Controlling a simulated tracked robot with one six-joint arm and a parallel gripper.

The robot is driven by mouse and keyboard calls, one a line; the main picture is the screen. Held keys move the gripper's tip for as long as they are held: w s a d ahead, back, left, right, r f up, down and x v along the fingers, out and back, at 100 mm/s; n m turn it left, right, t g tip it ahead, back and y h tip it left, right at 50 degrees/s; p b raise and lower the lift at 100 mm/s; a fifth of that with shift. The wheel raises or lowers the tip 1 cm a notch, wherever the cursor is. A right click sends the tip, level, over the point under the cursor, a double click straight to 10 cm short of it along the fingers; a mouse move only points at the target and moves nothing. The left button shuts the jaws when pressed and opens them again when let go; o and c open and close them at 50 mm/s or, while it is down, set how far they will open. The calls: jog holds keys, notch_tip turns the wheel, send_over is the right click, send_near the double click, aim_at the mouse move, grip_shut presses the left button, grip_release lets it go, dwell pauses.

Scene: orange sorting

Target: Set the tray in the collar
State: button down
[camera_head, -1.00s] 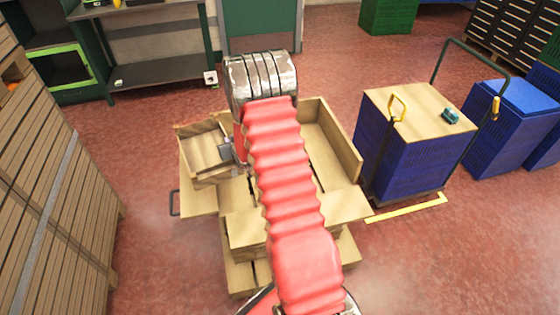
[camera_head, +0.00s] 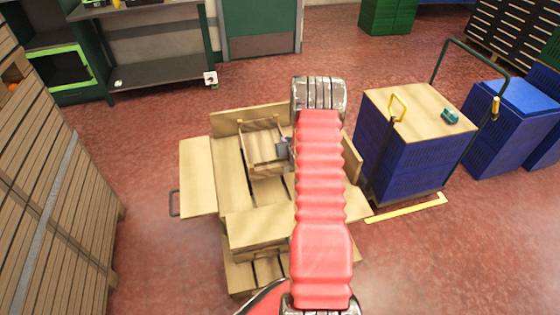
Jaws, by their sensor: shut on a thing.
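The tray (camera_head: 267,171) is a small open wooden box in the head view. My gripper (camera_head: 283,147) is shut on its right side, with the arm coming down from the right and hiding part of the grip. The collar (camera_head: 245,116) is a wooden frame of upright boards on a pallet. The tray appears over the collar's inside, near the back wall. I cannot tell whether it touches the bottom or hangs above it. My red-sleeved arm hides much of the collar's right half.
A flat board (camera_head: 198,177) juts out at the collar's left. A cart with blue crates (camera_head: 405,155) stands close on the right, topped by a wooden board. A tall slatted wooden stack (camera_head: 45,190) stands at the far left. Red floor is free between them.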

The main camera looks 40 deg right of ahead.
jog(key=shift+f, duration=2.9)
jog(key=shift+f, duration=2.05)
jog(key=c, duration=1.9)
grip_release()
jog(key=shift+f, duration=0.15)
jog(key=shift+c, duration=0.2)
jog(key=shift+s+a+r, duration=0.1)
jog(key=shift+r, duration=0.15)
jog(key=v, duration=1.1)
jog(key=shift+s+a+r, duration=0.1)
jog(key=shift+s+a, duration=0.05)
jog(key=shift+s, duration=0.15)
